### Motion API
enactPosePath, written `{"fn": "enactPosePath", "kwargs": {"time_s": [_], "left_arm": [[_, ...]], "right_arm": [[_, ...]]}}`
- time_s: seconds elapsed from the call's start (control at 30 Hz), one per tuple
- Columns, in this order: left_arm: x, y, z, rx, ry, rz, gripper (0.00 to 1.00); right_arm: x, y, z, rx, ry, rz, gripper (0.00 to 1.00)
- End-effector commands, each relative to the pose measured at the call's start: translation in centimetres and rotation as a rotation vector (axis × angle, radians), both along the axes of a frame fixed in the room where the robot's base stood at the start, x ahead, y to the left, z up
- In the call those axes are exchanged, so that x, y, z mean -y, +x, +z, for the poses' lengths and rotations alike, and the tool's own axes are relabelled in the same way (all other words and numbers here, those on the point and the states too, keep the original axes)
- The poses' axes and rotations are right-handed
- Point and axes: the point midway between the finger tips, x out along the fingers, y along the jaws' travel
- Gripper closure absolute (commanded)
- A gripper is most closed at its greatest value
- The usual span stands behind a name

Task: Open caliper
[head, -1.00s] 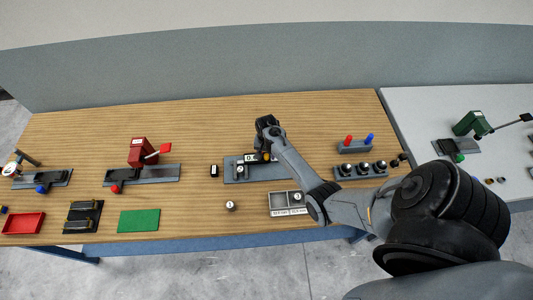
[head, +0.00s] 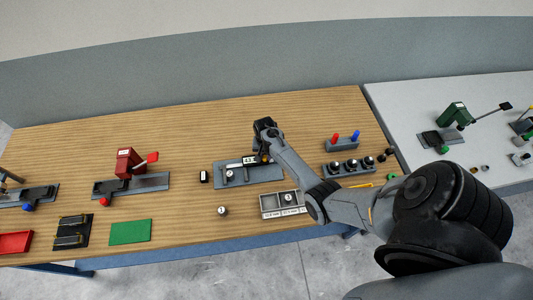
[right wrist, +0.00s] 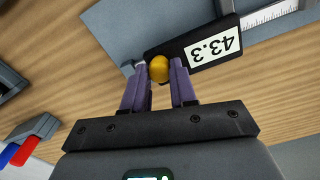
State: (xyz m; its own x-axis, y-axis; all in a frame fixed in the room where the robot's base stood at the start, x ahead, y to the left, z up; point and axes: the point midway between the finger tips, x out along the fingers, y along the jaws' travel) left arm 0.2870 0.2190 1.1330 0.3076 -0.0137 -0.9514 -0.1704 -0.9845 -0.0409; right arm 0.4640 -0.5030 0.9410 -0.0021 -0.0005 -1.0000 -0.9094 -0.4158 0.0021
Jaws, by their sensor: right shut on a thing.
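The caliper is a dark slider with a white display (head: 249,160) on a grey plate (head: 268,176) in the middle of the wooden table. In the right wrist view the display (right wrist: 212,47) reads 43.3, upside down. A yellow knob (right wrist: 158,69) sticks out beside the display. My right gripper (right wrist: 160,80) is shut on this knob, one purple finger on each side. In the head view the right gripper (head: 265,157) hides part of the slider. A light scale (right wrist: 270,14) shows beyond the display. My left gripper is not in view.
A small round metal part (head: 230,174) is on the plate's left portion, and another (head: 222,211) stands on the table. A grey divided tray (head: 268,212) lies in front. A holder with red and blue handles (head: 342,144) and a black-knobbed block (head: 350,168) are to the right.

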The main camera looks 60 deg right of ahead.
Motion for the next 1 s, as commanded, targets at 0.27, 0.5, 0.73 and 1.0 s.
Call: {"fn": "enactPosePath", "kwargs": {"time_s": [0.27, 0.5, 0.73, 1.0], "left_arm": [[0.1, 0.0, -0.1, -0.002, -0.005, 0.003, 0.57], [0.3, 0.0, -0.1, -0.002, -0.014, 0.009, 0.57], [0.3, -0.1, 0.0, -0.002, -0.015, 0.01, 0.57], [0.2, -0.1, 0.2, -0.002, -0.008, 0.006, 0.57]], "right_arm": [[0.0, 0.1, 0.0, 0.003, -0.001, -0.002, 0.57], [0.0, 0.1, 0.0, 0.002, 0.0, -0.002, 0.48], [0.0, 0.1, 0.6, 0.001, 0.0, -0.002, 0.48], [0.1, 0.1, 4.6, 0.005, -0.003, -0.002, 0.48]]}}
